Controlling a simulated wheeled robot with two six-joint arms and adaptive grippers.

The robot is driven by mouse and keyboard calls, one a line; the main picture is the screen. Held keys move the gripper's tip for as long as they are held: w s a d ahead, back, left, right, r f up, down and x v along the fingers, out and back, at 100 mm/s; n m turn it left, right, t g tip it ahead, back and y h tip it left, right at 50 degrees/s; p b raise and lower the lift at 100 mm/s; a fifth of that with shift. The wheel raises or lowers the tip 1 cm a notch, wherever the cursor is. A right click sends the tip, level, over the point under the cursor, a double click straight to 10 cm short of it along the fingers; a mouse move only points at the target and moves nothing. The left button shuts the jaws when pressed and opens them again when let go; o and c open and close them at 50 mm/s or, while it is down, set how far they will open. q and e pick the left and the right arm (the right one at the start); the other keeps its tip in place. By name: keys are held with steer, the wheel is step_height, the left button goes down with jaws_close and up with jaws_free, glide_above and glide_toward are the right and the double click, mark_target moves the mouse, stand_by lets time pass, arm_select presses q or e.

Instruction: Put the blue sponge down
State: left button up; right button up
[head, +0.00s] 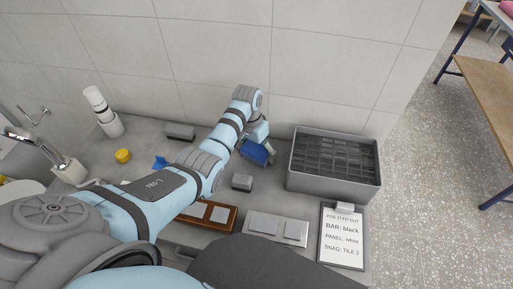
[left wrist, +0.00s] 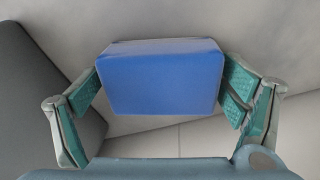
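The blue sponge (head: 256,153) is a blue block below my left gripper (head: 258,138), left of the grey crate. In the left wrist view the sponge (left wrist: 162,80) sits between the two finger pads of the left gripper (left wrist: 162,88). Both pads meet its sides, so the gripper is shut on it. The sponge looks tilted in the head view. Whether its underside touches the counter (head: 262,205) cannot be told. My right gripper is not in view.
A grey crate (head: 333,187) with a slotted inside stands right of the sponge. A small grey block (head: 241,182), a long grey block (head: 180,131), a brown tray (head: 229,219), a pale plate (head: 275,228) and a clipboard (head: 342,240) lie around. A yellow cup (head: 122,155) stands left.

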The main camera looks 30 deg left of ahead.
mark_target(253, 148)
arm_select(q)
steer(key=shift+d, duration=0.1)
steer(key=r+p, duration=0.1)
steer(key=r, duration=0.3)
steer(key=r+p, duration=0.1)
steer(key=r, duration=0.3)
steer(key=a+r, duration=0.1)
steer(key=r, duration=0.3)
steer(key=shift+s+a+r+p, duration=0.1)
steer(key=shift+s+r+p, duration=0.2)
steer(key=shift+p, duration=0.1)
